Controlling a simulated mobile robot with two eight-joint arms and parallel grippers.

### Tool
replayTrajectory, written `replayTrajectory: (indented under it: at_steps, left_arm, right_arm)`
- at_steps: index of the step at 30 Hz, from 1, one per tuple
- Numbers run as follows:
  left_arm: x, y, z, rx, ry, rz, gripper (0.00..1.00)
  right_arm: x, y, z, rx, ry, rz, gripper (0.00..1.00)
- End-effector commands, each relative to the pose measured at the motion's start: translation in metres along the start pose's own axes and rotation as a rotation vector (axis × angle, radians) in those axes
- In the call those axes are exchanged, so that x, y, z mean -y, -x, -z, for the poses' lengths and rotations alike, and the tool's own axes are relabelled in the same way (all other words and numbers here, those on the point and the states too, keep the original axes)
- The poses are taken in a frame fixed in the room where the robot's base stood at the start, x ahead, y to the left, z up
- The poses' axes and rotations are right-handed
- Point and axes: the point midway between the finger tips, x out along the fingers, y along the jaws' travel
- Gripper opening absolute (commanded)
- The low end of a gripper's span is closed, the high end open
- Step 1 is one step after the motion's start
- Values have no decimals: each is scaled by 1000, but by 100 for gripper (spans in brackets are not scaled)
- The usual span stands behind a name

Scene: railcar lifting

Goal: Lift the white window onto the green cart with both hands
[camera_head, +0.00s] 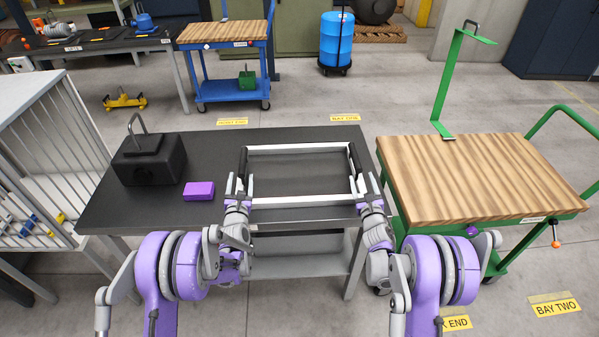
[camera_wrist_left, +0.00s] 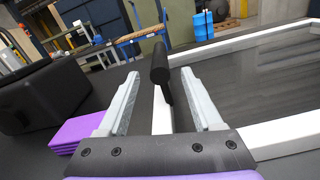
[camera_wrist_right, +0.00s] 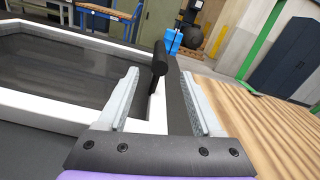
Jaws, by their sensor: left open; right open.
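The white window frame (camera_head: 300,149) lies flat on the dark table, with a black handle on each side. My left gripper (camera_head: 238,187) is open at the frame's left side. In the left wrist view its fingers stand on either side of the black left handle (camera_wrist_left: 160,66). My right gripper (camera_head: 368,187) is open at the right side, and in the right wrist view its fingers flank the black right handle (camera_wrist_right: 159,60). Whether the fingers touch the handles cannot be told. The green cart (camera_head: 476,184) with a wooden top stands right of the table.
A black case (camera_head: 150,160) and a purple block (camera_head: 199,190) lie on the dark table (camera_head: 215,145), left of the window. A green upright bracket (camera_head: 447,85) rises from the cart's far left edge. The cart's wooden top is otherwise clear. A wire rack (camera_head: 45,150) stands at the left.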

Motion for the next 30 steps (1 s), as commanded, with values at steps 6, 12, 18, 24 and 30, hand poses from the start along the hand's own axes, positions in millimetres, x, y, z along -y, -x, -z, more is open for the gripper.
replayTrajectory:
  at_steps: [6, 12, 18, 24, 30]
  left_arm:
    - [0, -42, 0, -1, 1, 0, 67]
    - [0, -71, 1, -1, 0, 0, 67]
    - [0, -83, 0, -1, 1, 0, 67]
    - [0, -84, 0, -1, 1, 0, 67]
    - [0, -84, 0, -1, 0, 0, 49]
  right_arm:
    - [-1, -42, 0, 0, -2, -1, 67]
    - [0, -71, 0, 0, -1, 0, 67]
    - [0, -83, 0, -1, -2, 0, 67]
    - [0, -85, 0, -1, -2, 0, 67]
    - [0, -84, 0, -1, -2, 0, 49]
